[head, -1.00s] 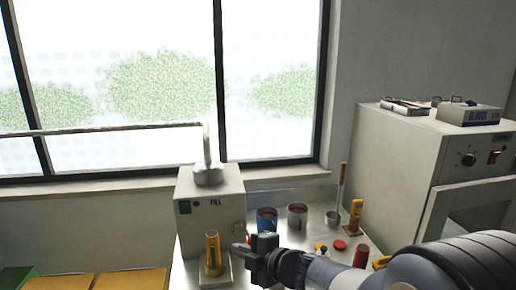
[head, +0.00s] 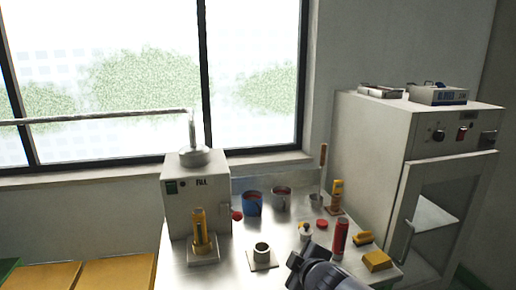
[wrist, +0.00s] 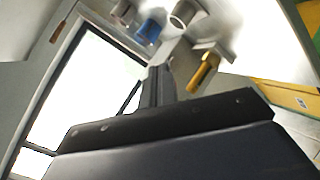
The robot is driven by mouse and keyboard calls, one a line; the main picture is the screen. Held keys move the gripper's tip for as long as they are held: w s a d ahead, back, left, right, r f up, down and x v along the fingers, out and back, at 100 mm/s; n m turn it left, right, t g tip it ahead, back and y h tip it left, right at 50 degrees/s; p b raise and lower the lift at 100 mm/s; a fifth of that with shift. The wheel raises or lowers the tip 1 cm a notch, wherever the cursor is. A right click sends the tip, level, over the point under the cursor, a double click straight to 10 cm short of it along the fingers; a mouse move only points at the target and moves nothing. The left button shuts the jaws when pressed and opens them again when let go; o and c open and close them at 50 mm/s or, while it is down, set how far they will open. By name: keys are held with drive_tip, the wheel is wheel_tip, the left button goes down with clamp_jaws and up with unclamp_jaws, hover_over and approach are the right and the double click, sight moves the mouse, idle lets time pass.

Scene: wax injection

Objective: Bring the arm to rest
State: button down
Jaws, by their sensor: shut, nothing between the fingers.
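My gripper (head: 298,262) is low in the head view, over or in front of the front part of the steel bench (head: 228,268). It holds nothing. In the wrist view its dark fingers (wrist: 159,86) are together. My arm comes in from the bottom edge and hides part of the bench front. A collar on a square plate (head: 261,256) stands on the bench to the left of my gripper, apart from it in the picture.
The filling machine (head: 182,212) stands at left with a yellow cylinder (head: 201,234) before it. Blue cup (head: 252,204), grey cup (head: 281,198), red cylinder (head: 340,238) and yellow block (head: 377,260) stand around the bench. A cabinet (head: 366,140) with its door ajar is at right.

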drive_tip(key=shift+s+d+f+m+g+h+b, duration=0.3)
drive_tip(key=shift+s+d+f+m+h, duration=0.2)
drive_tip(key=shift+s+d+f+m, duration=0.3)
drive_tip(key=shift+s+d+f+m+g+h+b, duration=0.25)
drive_tip(key=shift+s+d+f+m+h, duration=0.35)
drive_tip(key=shift+d, duration=0.3)
drive_tip(key=shift+d+f, duration=0.1)
drive_tip(key=shift+f, duration=0.05)
